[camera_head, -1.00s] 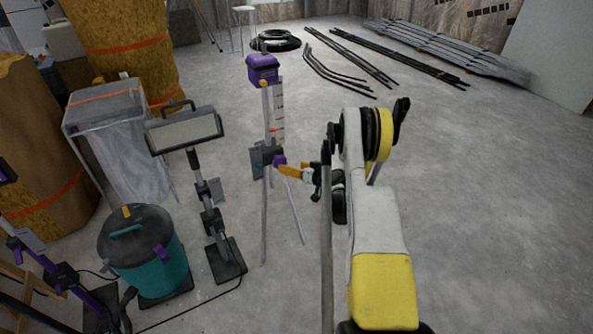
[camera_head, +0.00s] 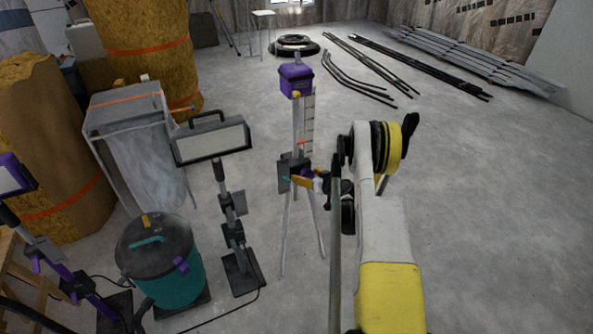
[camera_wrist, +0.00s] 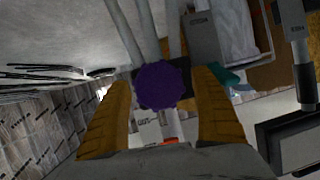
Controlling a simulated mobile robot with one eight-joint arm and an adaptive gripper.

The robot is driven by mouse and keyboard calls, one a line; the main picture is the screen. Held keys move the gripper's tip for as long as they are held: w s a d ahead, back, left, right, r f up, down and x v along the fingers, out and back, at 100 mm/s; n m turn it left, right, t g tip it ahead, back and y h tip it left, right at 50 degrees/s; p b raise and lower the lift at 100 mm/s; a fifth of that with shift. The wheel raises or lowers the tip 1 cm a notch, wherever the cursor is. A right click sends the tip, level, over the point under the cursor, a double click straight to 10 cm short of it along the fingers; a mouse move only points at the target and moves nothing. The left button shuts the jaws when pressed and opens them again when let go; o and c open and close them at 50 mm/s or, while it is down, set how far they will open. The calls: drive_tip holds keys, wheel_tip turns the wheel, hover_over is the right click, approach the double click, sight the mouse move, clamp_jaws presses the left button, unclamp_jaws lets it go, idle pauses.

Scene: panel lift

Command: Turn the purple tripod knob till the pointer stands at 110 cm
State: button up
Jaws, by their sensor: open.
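The purple tripod knob (camera_wrist: 163,85) is a round, ridged disc in the middle of the wrist view, between the two yellow-brown fingers of my gripper (camera_wrist: 160,95). The fingers stand open on either side of it, and I cannot tell whether either touches it. In the head view my gripper (camera_head: 308,180) is at the tripod's front, partly hiding the knob (camera_head: 306,173). The tripod (camera_head: 286,230) stands upright with a purple box (camera_head: 296,80) on top. Its pale scale (camera_head: 309,120) has a red pointer (camera_head: 301,142) on its lower part. The scale's numbers are too small to read.
A work lamp (camera_head: 212,142) on a stand and a teal vacuum (camera_head: 165,275) are left of the tripod. A cable lies on the floor near them. Dark rods (camera_head: 360,75) lie at the back. The floor right of my arm is clear.

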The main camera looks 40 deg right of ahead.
drive_tip(key=shift+w, duration=0.1)
drive_tip(key=shift+c, duration=1.2)
drive_tip(key=c, duration=1)
drive_tip(key=shift+o, duration=0.2)
drive_tip(key=m+y, duration=0.1)
drive_tip(key=m, duration=0.1)
drive_tip(key=shift+d+m+t+y, duration=0.1)
drive_tip(key=shift+m+t+y, duration=0.2)
drive_tip(key=shift+t, duration=0.1)
drive_tip(key=shift+m+t+y, duration=0.6)
drive_tip(key=shift+m+y, duration=0.1)
drive_tip(key=shift+m, duration=0.7)
